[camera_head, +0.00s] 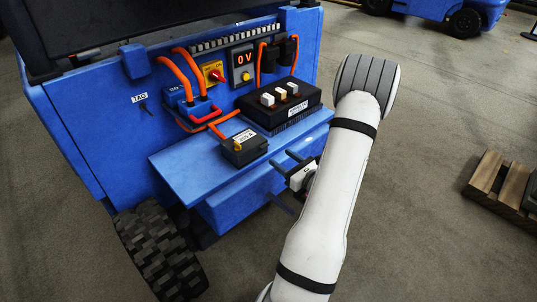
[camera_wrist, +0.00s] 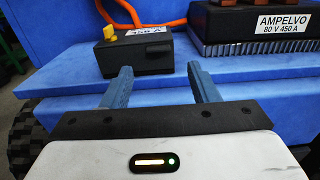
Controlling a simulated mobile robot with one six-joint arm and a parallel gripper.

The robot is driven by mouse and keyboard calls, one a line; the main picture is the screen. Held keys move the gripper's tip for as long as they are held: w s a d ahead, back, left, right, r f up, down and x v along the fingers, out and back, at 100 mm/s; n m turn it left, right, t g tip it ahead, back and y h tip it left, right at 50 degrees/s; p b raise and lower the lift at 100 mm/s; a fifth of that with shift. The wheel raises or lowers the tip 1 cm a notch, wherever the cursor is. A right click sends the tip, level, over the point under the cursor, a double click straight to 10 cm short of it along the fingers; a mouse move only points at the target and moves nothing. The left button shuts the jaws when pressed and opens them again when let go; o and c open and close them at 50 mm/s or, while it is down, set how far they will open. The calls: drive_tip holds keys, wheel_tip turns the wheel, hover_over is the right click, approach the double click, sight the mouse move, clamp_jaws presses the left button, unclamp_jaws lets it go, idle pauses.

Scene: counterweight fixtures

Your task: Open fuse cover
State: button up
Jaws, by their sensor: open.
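The fuse cover looks to be the small black box (camera_head: 245,148) with a yellow piece on top, standing on the blue shelf (camera_head: 185,163). In the wrist view the box (camera_wrist: 137,57) is just beyond my fingers, with a dark tab on its front face and a white label partly cut off. The cover looks shut; its inside is hidden. My gripper (camera_head: 283,178) is open and empty in front of the shelf edge. In the wrist view its two blue fingers (camera_wrist: 162,80) point toward the box, the left one below it and the right one past its right side. They look apart from it.
A larger finned black unit (camera_head: 278,107) labelled AMPELVO stands right of the box. Orange cables (camera_head: 182,75) run behind to a blue connector (camera_head: 197,112). A wooden pallet (camera_head: 500,185) lies right.

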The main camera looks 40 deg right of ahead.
sight(246, 148)
drive_tip(key=w, duration=0.4)
drive_tip(key=w+b, duration=0.1)
drive_tip(key=w, duration=0.1)
drive_tip(key=shift+w+a+r, duration=0.1)
drive_tip(key=shift+w+a, duration=0.15)
drive_tip(key=shift+a, duration=0.05)
drive_tip(key=shift+a, duration=0.1)
clamp_jaws()
